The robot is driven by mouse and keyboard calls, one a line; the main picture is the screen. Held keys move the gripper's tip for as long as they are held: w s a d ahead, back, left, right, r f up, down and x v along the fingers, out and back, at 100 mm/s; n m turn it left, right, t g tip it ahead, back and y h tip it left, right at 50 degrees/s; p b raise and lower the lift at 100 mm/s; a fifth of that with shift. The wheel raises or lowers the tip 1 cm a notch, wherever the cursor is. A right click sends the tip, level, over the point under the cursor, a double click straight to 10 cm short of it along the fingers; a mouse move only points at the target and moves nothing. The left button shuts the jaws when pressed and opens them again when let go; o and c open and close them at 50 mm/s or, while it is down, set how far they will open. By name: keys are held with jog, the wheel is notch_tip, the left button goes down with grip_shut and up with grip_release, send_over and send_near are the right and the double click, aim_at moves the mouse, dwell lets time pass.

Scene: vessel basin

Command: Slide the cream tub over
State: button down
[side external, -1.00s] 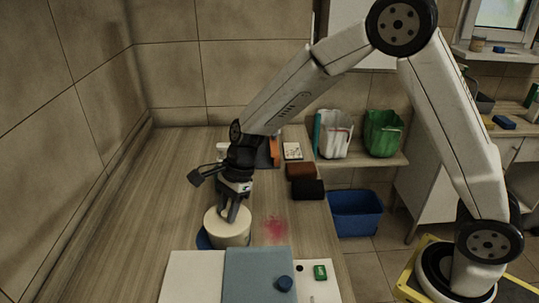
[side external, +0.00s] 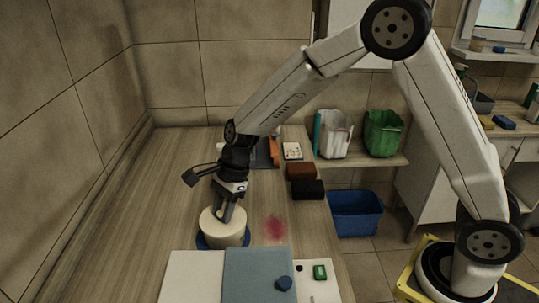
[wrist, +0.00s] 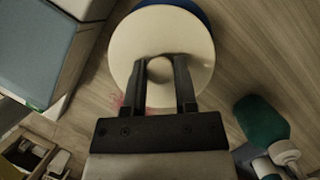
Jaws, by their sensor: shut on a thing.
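The cream tub (side external: 224,230) stands upright on the wooden counter, over a blue round patch (side external: 246,238) whose edge shows on both sides of its base. My gripper (side external: 226,213) points down at the tub's top, its fingers shut on the tub. In the wrist view the tub's round pale top (wrist: 130,45) fills the upper middle. My fingers (wrist: 160,70) lie on either side of a small round knob at its centre. A bit of the blue patch (wrist: 198,10) shows past the tub's far edge; the rest is hidden under it.
A blue-grey block (side external: 258,275) and white surfaces stand close in front of the tub. A red stain (side external: 275,228) lies to its right. Brown (side external: 300,171) and black (side external: 308,189) blocks sit further back right. The counter to the left is clear.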

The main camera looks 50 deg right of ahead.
jog(key=shift+w+a+f, duration=0.1)
jog(key=shift+w+a, duration=0.05)
jog(key=shift+c, duration=1.6)
grip_release()
jog(key=shift+v, duration=4)
jog(key=s+d+f+n+t+h, duration=0.1)
jog(key=s+d+f+n+h, duration=0.1)
jog(key=s+d+n, duration=0.4)
jog(key=s+d+f+n+t+h, duration=0.1)
jog(key=s+d+f+n+h, duration=0.1)
jog(key=s+d+n, duration=0.4)
jog(key=s+f+n, duration=0.1)
jog(key=s+n, duration=0.3)
jog(key=n, duration=0.2)
jog(key=shift+d+t+h, duration=0.2)
jog(key=shift+t+h, duration=0.1)
